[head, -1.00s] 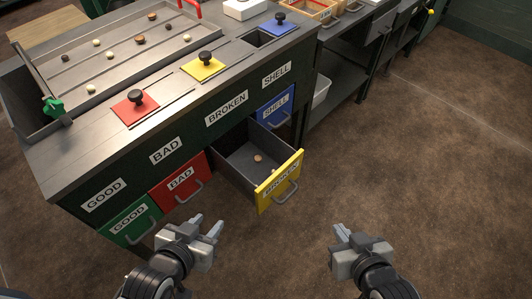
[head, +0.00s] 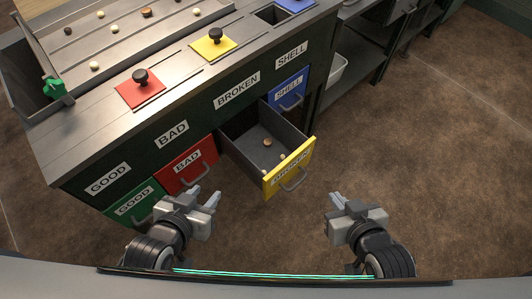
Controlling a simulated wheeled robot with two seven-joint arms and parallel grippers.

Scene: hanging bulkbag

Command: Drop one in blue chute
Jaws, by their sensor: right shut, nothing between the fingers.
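The blue lid (head: 296,4) is at the top edge of the head view, slid back beside the dark open chute hole (head: 272,15) in the bench top. Several pale and brown pieces lie in the sorting tray (head: 75,48) at top left. The yellow BROKEN drawer (head: 290,170) is pulled out, with a brown piece (head: 267,142) and small pale pieces inside. The blue SHELL drawer (head: 289,90) is beside it. My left gripper (head: 204,199) is open and empty in front of the bench. My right gripper (head: 337,201) is shut and empty, right of the yellow drawer.
Red (head: 140,88) and yellow (head: 214,42) knobbed lids cover the bench top beside the tray. A green clamp (head: 54,89) is at the tray's corner. Red (head: 187,165) and green (head: 134,203) drawers are shut. The floor at right is clear.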

